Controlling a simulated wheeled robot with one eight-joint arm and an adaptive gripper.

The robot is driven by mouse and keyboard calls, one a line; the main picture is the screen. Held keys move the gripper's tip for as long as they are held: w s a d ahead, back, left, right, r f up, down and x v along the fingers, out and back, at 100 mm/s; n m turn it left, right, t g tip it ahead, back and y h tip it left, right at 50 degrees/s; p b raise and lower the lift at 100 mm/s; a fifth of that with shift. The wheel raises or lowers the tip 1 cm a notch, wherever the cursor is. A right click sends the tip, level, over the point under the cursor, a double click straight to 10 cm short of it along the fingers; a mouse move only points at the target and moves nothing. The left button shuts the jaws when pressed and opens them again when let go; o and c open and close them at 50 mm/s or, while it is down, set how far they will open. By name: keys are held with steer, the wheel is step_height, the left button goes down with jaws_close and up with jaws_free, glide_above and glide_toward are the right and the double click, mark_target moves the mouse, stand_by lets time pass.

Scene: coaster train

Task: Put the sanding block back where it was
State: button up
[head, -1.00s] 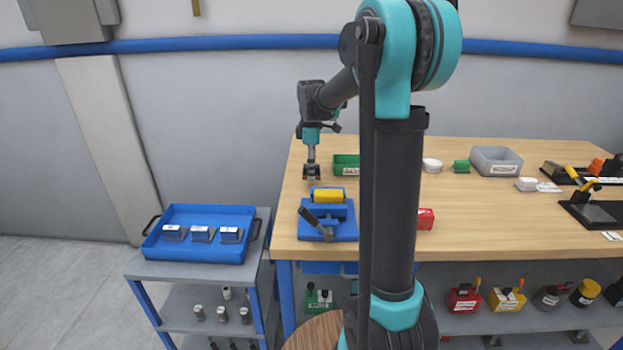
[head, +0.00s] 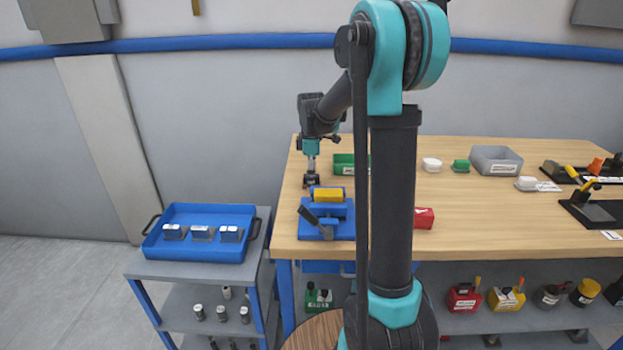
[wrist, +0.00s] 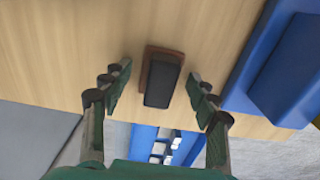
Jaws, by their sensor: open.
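A small block (wrist: 163,84), black on top with a reddish-brown rim, lies on the wooden tabletop in the wrist view; it looks like the sanding block. My gripper (wrist: 160,85) is open, with one finger on each side of the block and a visible gap to both. In the head view my gripper (head: 311,184) points down low over the left end of the table, behind the blue fixture. There the block cannot be told apart from the fingertips. I cannot tell whether the block is level with the fingertips or below them.
A blue tray (head: 190,251) with metal blocks sits on the cart at left.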

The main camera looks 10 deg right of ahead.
steer(key=shift+r, duration=0.1)
step_height(320, 180, up, 12)
stand_by(0.5)
stand_by(1.2)
